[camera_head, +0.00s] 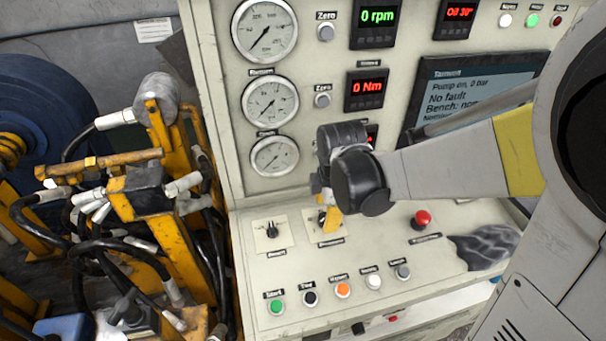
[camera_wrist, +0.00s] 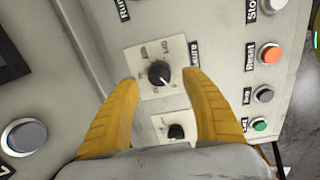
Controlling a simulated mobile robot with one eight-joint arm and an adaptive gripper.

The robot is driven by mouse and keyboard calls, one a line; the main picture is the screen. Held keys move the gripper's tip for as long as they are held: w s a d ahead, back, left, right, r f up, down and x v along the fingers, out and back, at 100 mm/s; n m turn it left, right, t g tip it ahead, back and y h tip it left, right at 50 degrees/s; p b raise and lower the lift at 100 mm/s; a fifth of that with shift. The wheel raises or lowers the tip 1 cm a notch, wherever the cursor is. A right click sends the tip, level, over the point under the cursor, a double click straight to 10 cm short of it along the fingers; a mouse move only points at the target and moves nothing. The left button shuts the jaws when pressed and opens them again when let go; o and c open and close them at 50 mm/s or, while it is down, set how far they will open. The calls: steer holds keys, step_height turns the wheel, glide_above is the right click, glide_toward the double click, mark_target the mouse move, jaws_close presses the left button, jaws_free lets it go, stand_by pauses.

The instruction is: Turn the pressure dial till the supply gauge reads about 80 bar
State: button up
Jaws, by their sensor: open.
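The pressure dial (camera_wrist: 159,74) is a black knob with a white pointer on a pale scale plate. In the wrist view its pointer aims toward the lower right. My gripper (camera_wrist: 160,80) is open, its yellow fingers on either side of the dial; I cannot tell whether they touch it. In the head view my gripper (camera_head: 331,222) partly hides the dial (camera_head: 321,216). The top gauge (camera_head: 264,29) has its needle toward the lower left; its label is out of view, so I cannot confirm it is the supply gauge. The screen (camera_head: 470,95) reads "Pump on, 0 bar" and "No fault".
A second black dial (camera_head: 271,230) is left of the pressure dial. A row of buttons, including a green one (camera_head: 276,306) and an orange one (camera_head: 343,289), runs along the front. A red mushroom button (camera_head: 422,219) and grey cloth (camera_head: 484,247) lie to the right.

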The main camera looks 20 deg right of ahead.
steer(key=shift+b+x, duration=0.4)
steer(key=shift+x, duration=1.35)
steer(key=shift+c, duration=0.2)
jaws_close()
